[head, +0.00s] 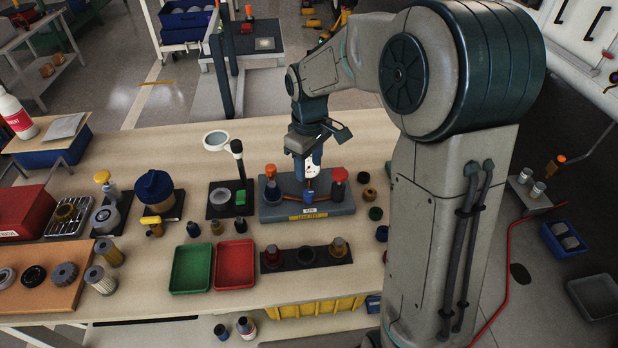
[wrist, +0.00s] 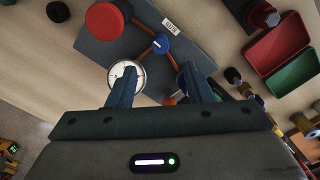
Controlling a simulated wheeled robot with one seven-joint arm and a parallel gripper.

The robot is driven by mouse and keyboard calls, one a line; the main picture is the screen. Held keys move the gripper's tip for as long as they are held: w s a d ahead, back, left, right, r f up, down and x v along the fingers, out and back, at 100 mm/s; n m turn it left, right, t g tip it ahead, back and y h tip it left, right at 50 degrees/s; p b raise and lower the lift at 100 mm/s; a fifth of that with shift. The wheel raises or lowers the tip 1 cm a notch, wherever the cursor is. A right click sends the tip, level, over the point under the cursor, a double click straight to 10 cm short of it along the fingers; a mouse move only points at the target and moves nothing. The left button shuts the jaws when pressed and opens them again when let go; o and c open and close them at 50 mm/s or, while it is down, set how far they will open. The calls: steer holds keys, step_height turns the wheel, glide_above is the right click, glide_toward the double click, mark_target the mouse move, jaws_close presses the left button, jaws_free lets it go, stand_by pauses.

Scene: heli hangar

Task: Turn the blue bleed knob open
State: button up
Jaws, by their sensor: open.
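The blue bleed knob (wrist: 161,43) sits on a grey test block (wrist: 192,42), where orange lines meet, and has a pale mark across its top. In the head view the knob (head: 308,197) shows small and low on the block (head: 330,208), partly hidden by my gripper. My gripper (wrist: 160,72) is open above the block, its two blue fingers pointing toward the knob and apart from it. Nothing is between the fingers. A white dial gauge (wrist: 119,73) lies behind the left finger in the wrist view.
A large red knob (head: 339,175) stands right of the bleed knob, and an orange-topped part (head: 270,171) stands left. Green (head: 191,268) and red (head: 235,265) trays lie in front. A stand with a round lens (head: 216,140) is at left.

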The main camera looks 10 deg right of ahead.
step_height(320, 180, up, 5)
stand_by(0.6)
steer(key=s+d+r+m+t+p, duration=0.1)
steer(key=s+d+r+m, duration=0.1)
steer(key=s, duration=0.4)
steer(key=s+d+r+m+t+p, duration=0.1)
steer(key=s+d+r+m+p, duration=0.1)
steer(key=s, duration=0.5)
steer(key=s+d+r+m+p, duration=0.1)
steer(key=s+d+r+m, duration=0.1)
steer(key=s+m, duration=0.3)
steer(key=shift+s+d+t+p, duration=0.4)
steer(key=shift+s+d, duration=0.4)
steer(key=shift+s, duration=0.25)
